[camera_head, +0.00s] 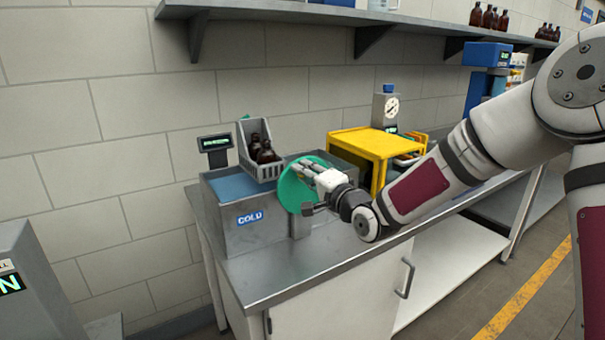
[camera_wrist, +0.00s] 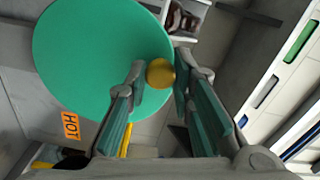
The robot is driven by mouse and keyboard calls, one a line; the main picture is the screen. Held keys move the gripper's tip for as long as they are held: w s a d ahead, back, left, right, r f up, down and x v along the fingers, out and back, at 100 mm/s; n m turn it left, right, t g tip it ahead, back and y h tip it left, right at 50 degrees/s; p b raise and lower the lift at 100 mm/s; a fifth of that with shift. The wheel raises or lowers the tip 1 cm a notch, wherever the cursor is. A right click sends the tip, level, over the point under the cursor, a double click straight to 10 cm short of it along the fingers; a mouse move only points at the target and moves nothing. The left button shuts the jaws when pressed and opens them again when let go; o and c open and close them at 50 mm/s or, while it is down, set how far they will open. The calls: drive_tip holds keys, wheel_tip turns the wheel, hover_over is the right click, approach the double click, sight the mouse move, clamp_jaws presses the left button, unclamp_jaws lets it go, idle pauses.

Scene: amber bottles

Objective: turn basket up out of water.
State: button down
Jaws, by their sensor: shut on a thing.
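The grey basket (camera_head: 247,167) holds dark amber bottles (camera_head: 265,153). In the head view it is tilted and sits raised above the blue water (camera_head: 233,187) of the bath marked COLD (camera_head: 247,236). A large green disc (camera_head: 291,187) stands at the bath's right side; it also fills the upper left of the wrist view (camera_wrist: 95,55). My gripper (camera_head: 311,172) is in front of this disc. In the wrist view, its fingers (camera_wrist: 161,82) are shut on a yellow round knob (camera_wrist: 160,72) beside the disc's edge. Part of the basket's right side is hidden by the disc.
A small display (camera_head: 215,143) stands behind the bath. A yellow stand (camera_head: 372,143) and a dial scale (camera_head: 388,107) are to the right on the steel counter (camera_head: 290,281). A shelf (camera_head: 290,12) with bottles runs above. An orange HOT label (camera_wrist: 71,126) shows in the wrist view.

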drive_tip(key=shift+w+d+r+m+p, duration=0.3)
drive_tip(key=shift+d+m+p, duration=0.3)
drive_tip(key=shift+m, duration=0.4)
drive_tip(key=shift+w+d+r+m+p, duration=0.2)
drive_tip(key=shift+w+d+m+p, duration=0.2)
drive_tip(key=shift+m+p, duration=0.45)
drive_tip(key=shift+w+d+m, duration=0.1)
drive_tip(key=shift+d+m, duration=0.05)
drive_tip(key=shift+m, duration=0.3)
drive_tip(key=c, duration=1.4)
unclamp_jaws()
drive_tip(key=shift+f, duration=0.1)
